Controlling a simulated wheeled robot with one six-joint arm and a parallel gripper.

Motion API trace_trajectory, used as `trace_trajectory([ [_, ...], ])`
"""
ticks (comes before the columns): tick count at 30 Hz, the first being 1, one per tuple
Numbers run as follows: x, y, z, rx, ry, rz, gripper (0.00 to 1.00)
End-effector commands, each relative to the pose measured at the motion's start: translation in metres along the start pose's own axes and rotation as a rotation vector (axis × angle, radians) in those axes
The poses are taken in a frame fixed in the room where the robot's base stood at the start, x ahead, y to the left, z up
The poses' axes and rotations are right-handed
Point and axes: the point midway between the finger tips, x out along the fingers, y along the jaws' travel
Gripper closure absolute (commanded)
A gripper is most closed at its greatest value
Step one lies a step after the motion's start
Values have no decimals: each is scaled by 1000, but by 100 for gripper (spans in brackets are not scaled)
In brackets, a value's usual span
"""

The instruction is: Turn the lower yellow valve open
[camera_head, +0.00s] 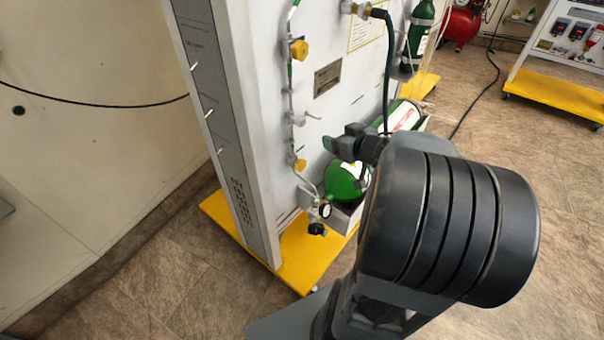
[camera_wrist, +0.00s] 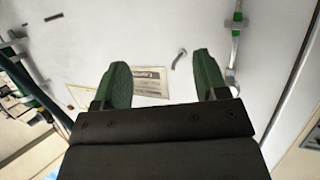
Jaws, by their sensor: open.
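The lower yellow valve (camera_head: 300,165) is a small knob on a thin metal pipe on the grey panel, in the head view. The upper yellow valve (camera_head: 299,50) is higher on the same pipe line. My gripper (camera_head: 329,145) is slightly right of and above the lower valve in the picture, apart from it. In the wrist view my gripper (camera_wrist: 163,78) shows two green fingers spread apart, with nothing between them but the panel behind. I cannot make out either yellow valve in the wrist view.
The panel (camera_head: 250,100) stands on a yellow base (camera_head: 300,265). A green cylinder (camera_head: 343,184) lies at its foot beside a gauge (camera_head: 324,210). A black hose (camera_head: 388,70) hangs right of the pipe. In the wrist view a metal pipe (camera_wrist: 236,35) runs at the right.

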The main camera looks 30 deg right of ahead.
Motion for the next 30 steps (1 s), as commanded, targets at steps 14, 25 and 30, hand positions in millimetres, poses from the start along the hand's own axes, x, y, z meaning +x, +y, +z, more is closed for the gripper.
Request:
trace_trajectory([
  [14,-36,-30,69,223,-78,-449,33],
  [25,22,-61,74,224,-81,-462,33],
  [30,48,-74,74,225,-81,-460,33],
])
